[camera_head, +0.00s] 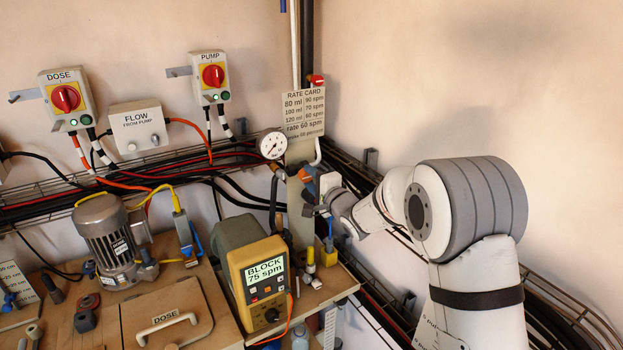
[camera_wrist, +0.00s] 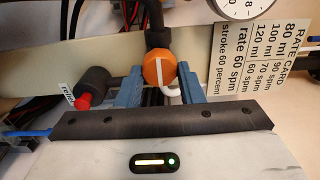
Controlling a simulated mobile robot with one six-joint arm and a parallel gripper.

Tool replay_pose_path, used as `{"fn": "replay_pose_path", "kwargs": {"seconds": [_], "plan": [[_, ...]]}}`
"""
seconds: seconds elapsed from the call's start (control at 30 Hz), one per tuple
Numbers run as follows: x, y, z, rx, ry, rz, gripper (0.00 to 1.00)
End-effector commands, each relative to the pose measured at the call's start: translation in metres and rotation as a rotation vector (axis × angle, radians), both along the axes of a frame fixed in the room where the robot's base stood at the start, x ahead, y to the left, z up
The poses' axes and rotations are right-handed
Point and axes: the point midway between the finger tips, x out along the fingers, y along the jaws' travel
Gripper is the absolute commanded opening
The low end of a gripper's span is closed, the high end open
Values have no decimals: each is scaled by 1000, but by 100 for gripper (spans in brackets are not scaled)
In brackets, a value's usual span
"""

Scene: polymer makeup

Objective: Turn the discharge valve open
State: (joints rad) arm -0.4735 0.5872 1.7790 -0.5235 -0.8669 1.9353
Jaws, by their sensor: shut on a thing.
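The discharge valve appears to be the round orange knob (camera_wrist: 158,70) with a white line across its face. In the wrist view the line runs nearly up and down the picture. The blue fingers of my gripper (camera_wrist: 159,80) stand on either side of the knob and are shut on it. In the head view my gripper (camera_head: 311,179) reaches in from the right to the pale upright panel below the gauge. There the orange knob (camera_head: 303,176) is small and partly hidden by the fingers.
A red-tipped black fitting (camera_wrist: 91,88) sits left of the fingers in the wrist view. A pressure gauge (camera_head: 272,144) and rate card (camera_head: 305,113) are above the gripper. A yellow controller (camera_head: 259,281) reading "BLOCK 75 spm" stands below left. Cable trays (camera_head: 400,235) run along the walls.

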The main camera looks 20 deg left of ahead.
Motion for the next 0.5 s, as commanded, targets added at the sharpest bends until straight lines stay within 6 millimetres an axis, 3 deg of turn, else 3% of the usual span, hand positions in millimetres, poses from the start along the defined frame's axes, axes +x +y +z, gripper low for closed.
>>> {"fn": "replay_pose_path", "kwargs": {"seconds": [0.43, 0.47, 0.5], "plan": [[0, -1, -1, 6, 8, -2, 11], [0, -1, -1, 6, 8, -2, 36], [0, -1, -1, 6, 8, -2, 40]]}}
